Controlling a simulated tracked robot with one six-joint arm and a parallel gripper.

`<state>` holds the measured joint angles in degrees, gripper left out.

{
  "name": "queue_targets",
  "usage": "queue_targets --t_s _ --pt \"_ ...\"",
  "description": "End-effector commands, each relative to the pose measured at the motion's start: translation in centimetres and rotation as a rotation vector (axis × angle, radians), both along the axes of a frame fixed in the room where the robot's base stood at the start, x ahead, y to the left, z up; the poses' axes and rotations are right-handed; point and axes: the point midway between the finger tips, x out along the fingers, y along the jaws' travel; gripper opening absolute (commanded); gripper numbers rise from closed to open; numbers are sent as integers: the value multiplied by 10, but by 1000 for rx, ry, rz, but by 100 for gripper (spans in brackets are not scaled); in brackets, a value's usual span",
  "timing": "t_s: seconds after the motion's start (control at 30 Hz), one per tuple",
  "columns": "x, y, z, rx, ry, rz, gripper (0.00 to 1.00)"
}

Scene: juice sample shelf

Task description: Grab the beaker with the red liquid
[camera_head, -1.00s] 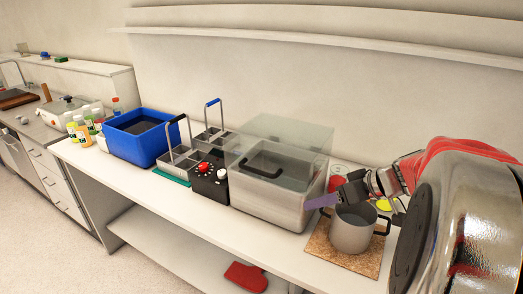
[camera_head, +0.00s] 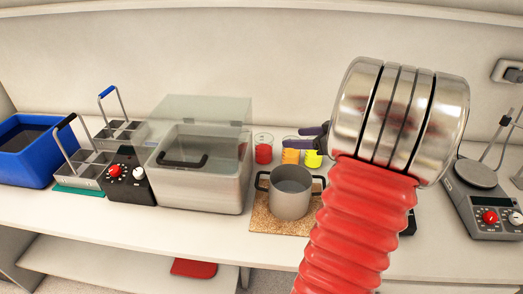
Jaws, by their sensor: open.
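A clear glass beaker with red liquid (camera_head: 263,153) stands upright on the bench, just right of the steel bath and behind the steel pot. My gripper (camera_head: 298,135) is to the right of this beaker, apart from it in the picture, over the neighbouring beakers. Its purple fingers point left and are open, with nothing seen between them. A beaker with orange liquid (camera_head: 290,155) and one with yellow liquid (camera_head: 313,158) stand to the right of the red one. My arm's large metal joint and red sleeve hide the bench right of the yellow beaker.
The steel pot (camera_head: 290,195) stands on a cork mat (camera_head: 256,221) in front of the beakers. The lidded steel bath (camera_head: 205,180) borders them on the left. A hot plate (camera_head: 480,175) stands at right. A wall ledge (camera_head: 250,12) runs above.

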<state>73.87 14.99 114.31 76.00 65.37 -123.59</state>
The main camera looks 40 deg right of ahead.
Motion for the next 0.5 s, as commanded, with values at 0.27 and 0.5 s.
queue_targets --t_s 0.27,0.5 --pt "29 5 -13 2 1 8 57" --pt "62 8 -29 2 1 9 57"
